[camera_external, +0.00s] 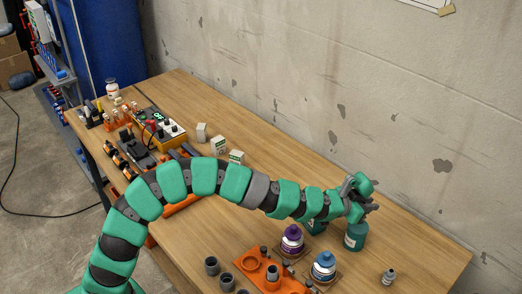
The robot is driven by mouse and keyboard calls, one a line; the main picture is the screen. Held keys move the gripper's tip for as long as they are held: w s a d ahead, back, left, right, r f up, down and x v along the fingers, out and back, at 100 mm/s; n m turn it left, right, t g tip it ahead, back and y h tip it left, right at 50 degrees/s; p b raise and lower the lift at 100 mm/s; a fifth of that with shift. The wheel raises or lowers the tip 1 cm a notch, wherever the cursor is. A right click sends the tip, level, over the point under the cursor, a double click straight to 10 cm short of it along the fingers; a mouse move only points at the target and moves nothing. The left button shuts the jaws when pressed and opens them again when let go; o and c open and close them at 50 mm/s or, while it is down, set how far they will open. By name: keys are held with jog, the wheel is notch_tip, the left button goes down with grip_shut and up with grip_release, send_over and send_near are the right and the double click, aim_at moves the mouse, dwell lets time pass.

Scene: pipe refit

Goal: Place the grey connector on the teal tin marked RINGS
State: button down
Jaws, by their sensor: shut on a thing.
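My gripper (361,196) is at the right end of my arm, just above a teal tin (356,236) on the wooden table. It is shut on what looks like the grey connector, which is mostly hidden by the fingers. I cannot tell whether the connector touches the tin. A second teal container (316,227) stands to the left, partly hidden behind my arm. The markings on both are too small to read, so I cannot tell which says RINGS.
A purple-and-white bottle (292,241) and a blue-topped bottle (323,266) stand near the tins. An orange holder (250,263) and grey cups (212,265) are at the front. A small grey bottle (389,276) stands at right. The table's right end is mostly clear; a concrete wall runs behind.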

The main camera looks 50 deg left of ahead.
jog(key=shift+w+d+f, duration=0.1)
jog(key=shift+w+f, duration=0.05)
jog(key=shift+f+b, duration=1.1)
jog(key=shift+f, duration=0.65)
jog(key=c, duration=1.4)
grip_release()
jog(key=shift+o, duration=0.2)
jog(key=shift+r, duration=0.15)
jog(key=p+v, duration=0.2)
jog(key=v, duration=1)
